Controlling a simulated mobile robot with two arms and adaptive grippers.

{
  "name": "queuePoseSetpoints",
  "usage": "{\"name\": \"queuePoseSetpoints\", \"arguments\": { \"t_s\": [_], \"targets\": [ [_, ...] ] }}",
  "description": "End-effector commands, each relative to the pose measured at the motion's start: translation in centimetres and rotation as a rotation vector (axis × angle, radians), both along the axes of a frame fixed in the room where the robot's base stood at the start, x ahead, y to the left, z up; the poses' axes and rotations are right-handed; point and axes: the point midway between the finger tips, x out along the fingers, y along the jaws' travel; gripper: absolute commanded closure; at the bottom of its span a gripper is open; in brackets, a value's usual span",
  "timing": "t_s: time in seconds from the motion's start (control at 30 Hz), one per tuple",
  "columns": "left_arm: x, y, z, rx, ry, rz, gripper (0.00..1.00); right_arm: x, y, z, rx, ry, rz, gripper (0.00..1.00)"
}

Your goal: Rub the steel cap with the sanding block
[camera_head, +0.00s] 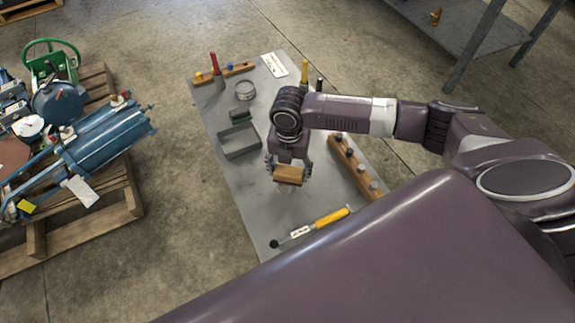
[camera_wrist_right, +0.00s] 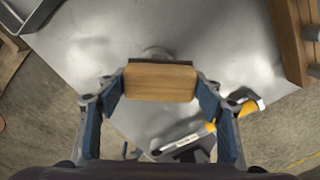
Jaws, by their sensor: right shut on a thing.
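My right gripper (camera_head: 289,169) is shut on the sanding block (camera_head: 288,177), a wooden block with a dark layer along one edge. It holds the block over the grey metal table. In the right wrist view the block (camera_wrist_right: 160,83) sits between the two blue-padded fingers. A rounded, shiny metal edge, likely the steel cap (camera_wrist_right: 155,52), shows just past the block there; the rest is hidden. I cannot tell whether block and cap touch. My left gripper is not in view.
The table (camera_head: 235,185) also bears an open grey tray (camera_head: 239,153), a round tin (camera_head: 245,90), a wooden rack with grey knobs (camera_head: 355,167) on the right and a yellow-handled tool (camera_head: 331,217) at the front. A loaded pallet (camera_head: 70,232) stands left, with floor between.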

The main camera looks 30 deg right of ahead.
Motion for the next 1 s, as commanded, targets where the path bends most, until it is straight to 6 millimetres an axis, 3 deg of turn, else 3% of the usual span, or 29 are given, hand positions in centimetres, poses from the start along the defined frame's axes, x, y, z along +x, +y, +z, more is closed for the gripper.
{"name": "queuePoseSetpoints", "arguments": {
  "t_s": [0.1,1.0],
  "targets": [
    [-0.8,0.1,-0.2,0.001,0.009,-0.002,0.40,0.0,0.0,0.0,0.000,0.000,0.000,0.58],
    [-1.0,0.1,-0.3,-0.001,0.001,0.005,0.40,1.0,1.3,-0.2,0.001,0.001,0.000,0.58]
  ]
}}
